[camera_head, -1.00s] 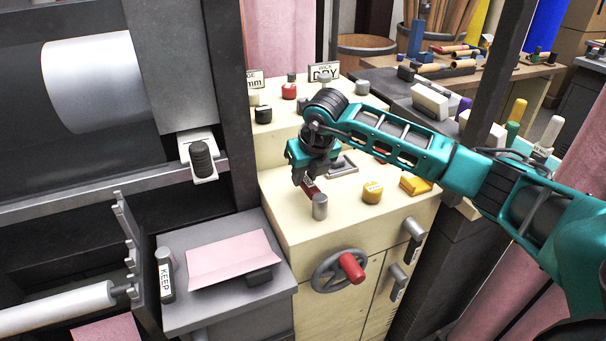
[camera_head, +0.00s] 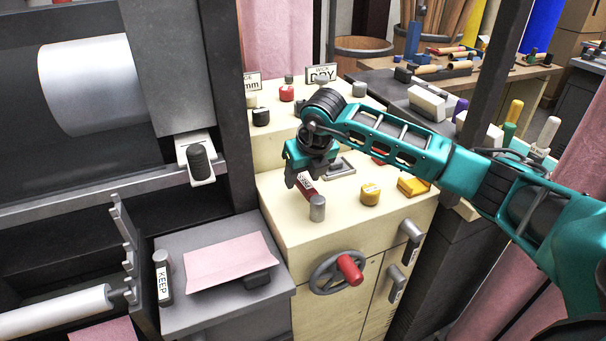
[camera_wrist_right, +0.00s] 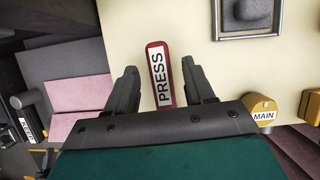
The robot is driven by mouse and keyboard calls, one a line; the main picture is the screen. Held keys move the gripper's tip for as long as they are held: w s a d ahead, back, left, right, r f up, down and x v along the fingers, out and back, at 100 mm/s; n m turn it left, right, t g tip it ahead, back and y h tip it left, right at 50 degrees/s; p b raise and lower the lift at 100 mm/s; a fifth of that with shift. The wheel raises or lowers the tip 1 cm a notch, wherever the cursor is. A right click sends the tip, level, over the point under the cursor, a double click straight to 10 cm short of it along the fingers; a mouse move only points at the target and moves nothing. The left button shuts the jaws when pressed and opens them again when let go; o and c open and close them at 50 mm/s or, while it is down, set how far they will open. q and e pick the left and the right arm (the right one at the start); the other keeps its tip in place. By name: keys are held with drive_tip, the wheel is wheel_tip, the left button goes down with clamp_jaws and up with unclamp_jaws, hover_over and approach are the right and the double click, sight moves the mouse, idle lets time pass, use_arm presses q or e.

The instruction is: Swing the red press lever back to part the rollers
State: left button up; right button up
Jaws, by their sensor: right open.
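The red press lever (camera_head: 307,188) is on top of the cream cabinet (camera_head: 285,225), beside a short grey cylinder (camera_head: 317,208). In the right wrist view, the lever (camera_wrist_right: 158,92) shows its white PRESS label and lies between the two dark fingers of my right gripper (camera_wrist_right: 160,70). Gaps show on both sides, so the fingers look clear of it. In the head view, my right gripper (camera_head: 297,181) is over the lever and hides part of it. It is open. My left gripper is not in view. The rollers that the lever works cannot be made out for certain.
A yellow MAIN knob (camera_head: 370,194) stands right of the lever. A handwheel with a red handle (camera_head: 349,270) is on the cabinet's front. A pink felt sheet (camera_head: 230,262) lies on a grey block at left. Several knobs and a DRY sign (camera_head: 322,73) stand behind.

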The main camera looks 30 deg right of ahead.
sight(314, 193)
drive_tip(key=v, duration=1.2)
drive_tip(key=shift+s+r, duration=0.15)
drive_tip(key=shift+r, duration=0.1)
